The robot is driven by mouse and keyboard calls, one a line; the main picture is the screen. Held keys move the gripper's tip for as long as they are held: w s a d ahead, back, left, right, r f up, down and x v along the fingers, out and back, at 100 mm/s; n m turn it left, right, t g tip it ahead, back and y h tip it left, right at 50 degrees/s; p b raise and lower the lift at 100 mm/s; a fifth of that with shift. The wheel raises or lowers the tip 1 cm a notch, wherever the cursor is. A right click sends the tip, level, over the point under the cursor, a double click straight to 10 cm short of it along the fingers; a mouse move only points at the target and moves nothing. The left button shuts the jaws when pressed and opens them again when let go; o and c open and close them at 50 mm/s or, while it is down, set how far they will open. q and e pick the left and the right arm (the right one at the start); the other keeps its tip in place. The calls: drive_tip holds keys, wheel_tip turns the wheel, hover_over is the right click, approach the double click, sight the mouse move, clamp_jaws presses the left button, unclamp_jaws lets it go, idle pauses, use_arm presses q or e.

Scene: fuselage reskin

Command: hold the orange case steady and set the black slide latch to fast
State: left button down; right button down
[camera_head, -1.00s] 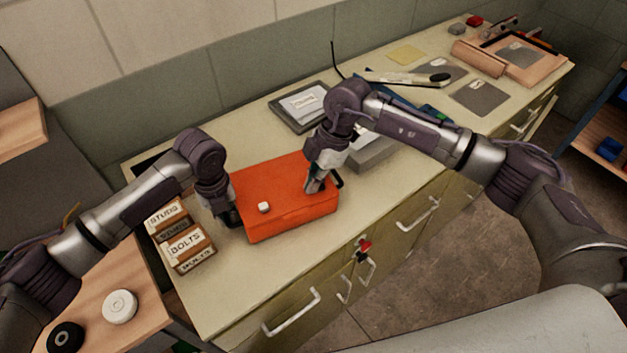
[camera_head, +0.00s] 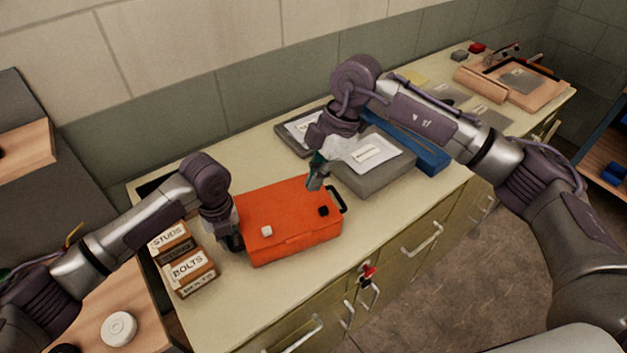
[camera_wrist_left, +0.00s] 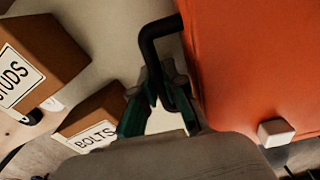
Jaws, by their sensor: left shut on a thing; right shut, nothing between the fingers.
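The orange case (camera_head: 288,235) lies flat on the bench, with a black handle at each short end. My left gripper (camera_head: 233,242) is at its left end; in the left wrist view the gripper (camera_wrist_left: 163,88) is shut on the black left handle (camera_wrist_left: 160,32). The black slide latch (camera_head: 323,211) is a small block on the lid's right part. No marking for its setting is readable. My right gripper (camera_head: 314,185) is shut and empty, above the back right of the lid, apart from the latch. A white block (camera_head: 266,231) sits on the lid's left part and in the left wrist view (camera_wrist_left: 276,132).
Labelled boxes of studs and bolts (camera_head: 190,267) stand left of the case. A grey labelled case (camera_head: 372,173) and a blue case (camera_head: 432,155) lie behind to the right. Bare bench top is in front of the orange case. A red-tagged key (camera_head: 368,272) hangs at the drawers.

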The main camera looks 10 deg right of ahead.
use_arm(q)
drive_tip(key=c, duration=1.2)
unclamp_jaws()
drive_tip(key=shift+o, duration=0.2)
drive_tip(key=shift+r, duration=0.1)
